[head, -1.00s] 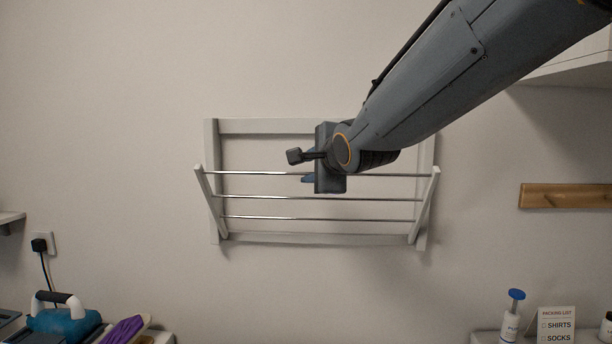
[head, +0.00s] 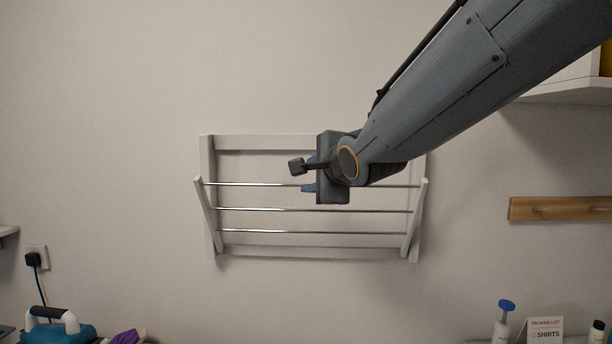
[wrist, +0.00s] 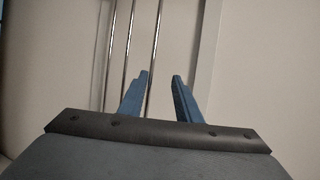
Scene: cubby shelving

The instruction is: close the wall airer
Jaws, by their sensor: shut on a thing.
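The wall airer (head: 208,160) is a white frame fixed to the wall. Its hinged rack (head: 205,215) has white side arms and three metal rails, and tilts out from the wall at the top. The upper rail (head: 250,184) runs behind my gripper (head: 308,188), which is at about the middle of its length. My gripper is shut on this rail; the fingers hide the exact contact in the head view. In the wrist view the blue fingers of my gripper (wrist: 161,75) show a gap, with the nearest rail (wrist: 157,45) close to the left finger.
A wooden peg rail (head: 560,209) and a white shelf (head: 565,92) are on the wall at right. A teal iron (head: 60,328) is at lower left. The wall around the airer is clear.

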